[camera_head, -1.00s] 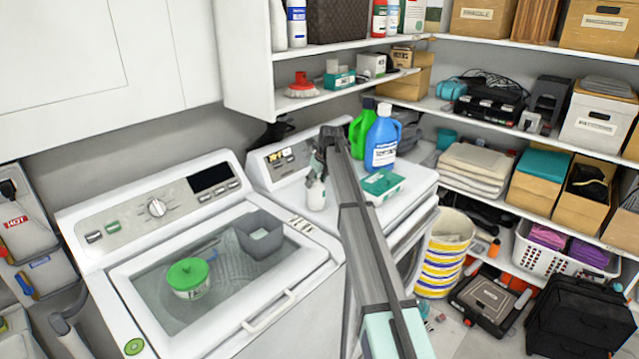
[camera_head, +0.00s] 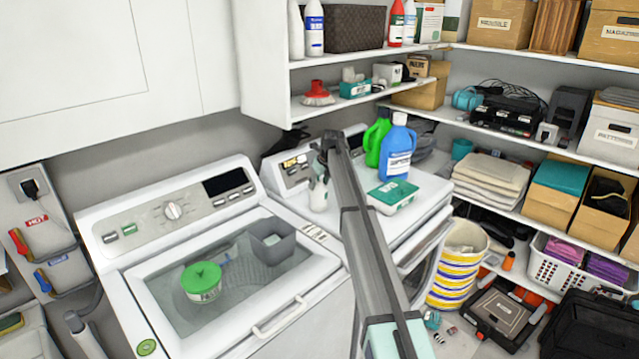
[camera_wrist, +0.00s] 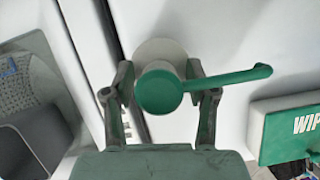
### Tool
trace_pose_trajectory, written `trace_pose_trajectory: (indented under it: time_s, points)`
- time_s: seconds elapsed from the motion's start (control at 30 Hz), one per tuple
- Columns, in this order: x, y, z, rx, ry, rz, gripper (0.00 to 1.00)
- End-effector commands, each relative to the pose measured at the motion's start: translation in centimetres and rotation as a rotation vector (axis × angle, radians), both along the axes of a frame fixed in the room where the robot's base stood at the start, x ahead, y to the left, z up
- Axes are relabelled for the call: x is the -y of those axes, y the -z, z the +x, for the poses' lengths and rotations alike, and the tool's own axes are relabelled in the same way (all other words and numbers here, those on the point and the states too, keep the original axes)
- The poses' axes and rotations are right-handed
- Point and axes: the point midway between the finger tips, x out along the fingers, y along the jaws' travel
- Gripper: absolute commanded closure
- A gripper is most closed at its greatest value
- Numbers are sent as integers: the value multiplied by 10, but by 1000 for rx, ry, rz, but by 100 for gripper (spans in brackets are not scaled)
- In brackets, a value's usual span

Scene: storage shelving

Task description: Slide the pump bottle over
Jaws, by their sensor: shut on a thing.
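The pump bottle (camera_head: 319,196) is a white bottle standing upright near the left edge of the right-hand machine's white top (camera_head: 345,222). In the wrist view I look down on the bottle's white shoulder (camera_wrist: 159,50) and green pump head (camera_wrist: 159,92), whose spout points right. My gripper (camera_head: 322,172) reaches down to the bottle from above. In the wrist view its two fingers (camera_wrist: 160,100) are on either side of the bottle, shut on it below the pump head. The lower part of the bottle is hidden there.
A green-and-white wipes box (camera_head: 392,194) lies right of the bottle, with a blue jug (camera_head: 397,150) and a green jug (camera_head: 375,143) behind. A narrow gap separates this machine from the washer (camera_head: 160,262) on the left. A shelf (camera_head: 345,104) hangs above the back.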

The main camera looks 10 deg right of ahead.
Motion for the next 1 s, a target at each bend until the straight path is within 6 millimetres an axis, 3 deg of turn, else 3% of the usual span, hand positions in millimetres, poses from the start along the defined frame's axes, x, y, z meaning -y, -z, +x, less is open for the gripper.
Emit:
trace_pose_trajectory:
  time_s: [0.03,0.07,0.1,0.13,0.57,1.0]
  points:
    - [-3,8,1,-7,-2,2,100]
    - [-3,8,1,-6,-2,2,36]
    - [-2,8,1,-6,-2,2,22]
    - [-2,7,1,-6,-2,2,14]
    - [1,-3,-2,-1,0,0,14]
    - [13,-71,-28,0,0,1,14]
